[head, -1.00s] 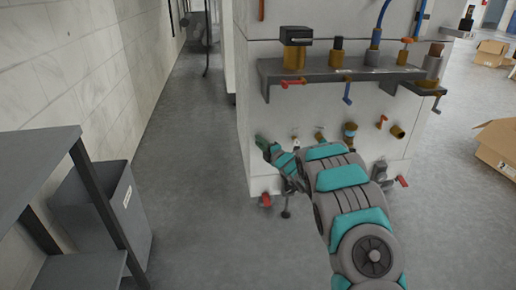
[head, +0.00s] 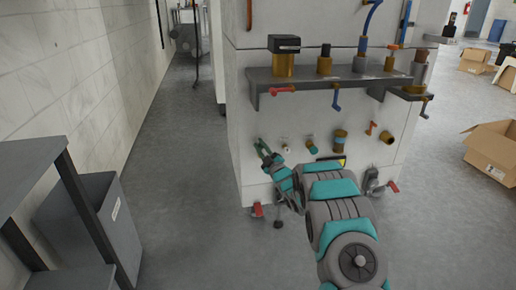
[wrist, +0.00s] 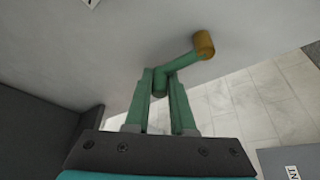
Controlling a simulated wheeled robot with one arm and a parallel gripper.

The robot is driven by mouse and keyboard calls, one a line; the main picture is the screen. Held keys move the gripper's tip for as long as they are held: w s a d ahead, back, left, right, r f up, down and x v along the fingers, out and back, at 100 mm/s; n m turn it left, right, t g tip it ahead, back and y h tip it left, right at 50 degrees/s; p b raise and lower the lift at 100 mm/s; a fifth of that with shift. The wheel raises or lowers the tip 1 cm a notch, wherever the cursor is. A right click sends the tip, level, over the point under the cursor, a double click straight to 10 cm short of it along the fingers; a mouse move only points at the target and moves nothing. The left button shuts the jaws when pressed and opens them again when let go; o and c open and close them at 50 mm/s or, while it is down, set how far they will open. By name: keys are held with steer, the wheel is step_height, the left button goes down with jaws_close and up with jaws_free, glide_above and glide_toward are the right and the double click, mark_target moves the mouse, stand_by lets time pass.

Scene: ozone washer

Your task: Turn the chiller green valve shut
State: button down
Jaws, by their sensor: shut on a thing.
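The green valve (wrist: 182,66) shows in the wrist view as a bent green lever reaching up and right to a brass stub (wrist: 204,44) near the pale wall panel. My gripper (wrist: 161,84) is shut on the lever's lower end, with one green finger on each side. In the head view my gripper (head: 266,153) is at the left part of the panel's front, low down. The valve is too small and too close in colour to my fingers to make out clearly there.
A shelf (head: 335,76) with pipe fittings, a red handle (head: 282,90) and blue levers juts out above my arm. A red valve (head: 257,210) sits below my gripper. A grey bin (head: 95,225) stands at left. Cardboard boxes (head: 490,150) lie at right. The aisle floor is clear.

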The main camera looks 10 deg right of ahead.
steer(key=shift+d+f+m, duration=0.15)
steer(key=shift+d+m, duration=0.2)
steer(key=shift+m, duration=0.05)
steer(key=c, duration=0.8)
jaws_free()
steer(key=shift+d, duration=0.1)
steer(key=shift+s, duration=0.2)
steer(key=v, duration=0.7)
steer(key=shift+s+f, duration=0.15)
